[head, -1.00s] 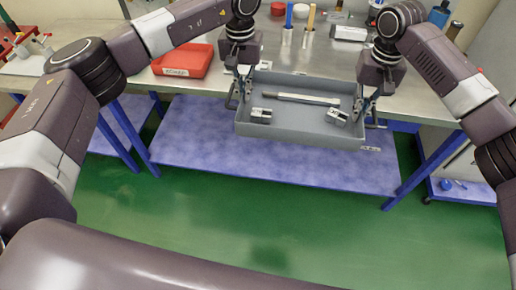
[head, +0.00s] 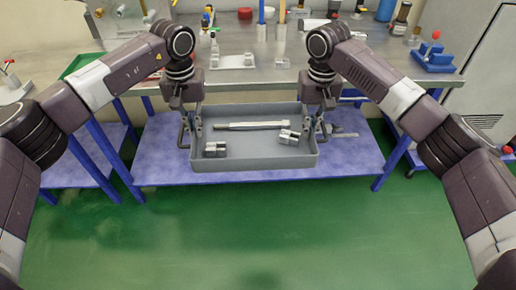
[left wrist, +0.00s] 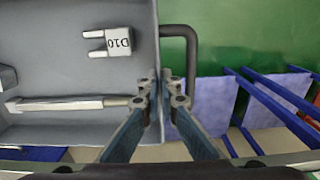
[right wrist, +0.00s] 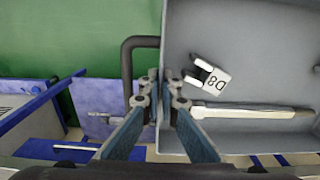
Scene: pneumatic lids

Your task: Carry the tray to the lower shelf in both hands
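The grey tray (head: 255,164) is level between my two grippers, in front of and below the bench top, over the purple-blue lower shelf (head: 357,158). I cannot tell whether its bottom touches the shelf. It carries a long silver cylinder (head: 250,126) and two small metal clevises, one marked D10 (left wrist: 118,41) and one marked D8 (right wrist: 213,80). My left gripper (left wrist: 160,90) is shut on the tray's left wall, one finger on each side, beside the dark handle. My right gripper (right wrist: 160,90) is shut on the right wall the same way.
The steel bench top (head: 225,84) lies above and behind the tray, with a grey fixture (head: 233,61) and cups near its back. Blue legs (head: 118,160) stand at both ends of the shelf. A small flat part (head: 344,134) lies on the shelf right of the tray. Green floor is clear in front.

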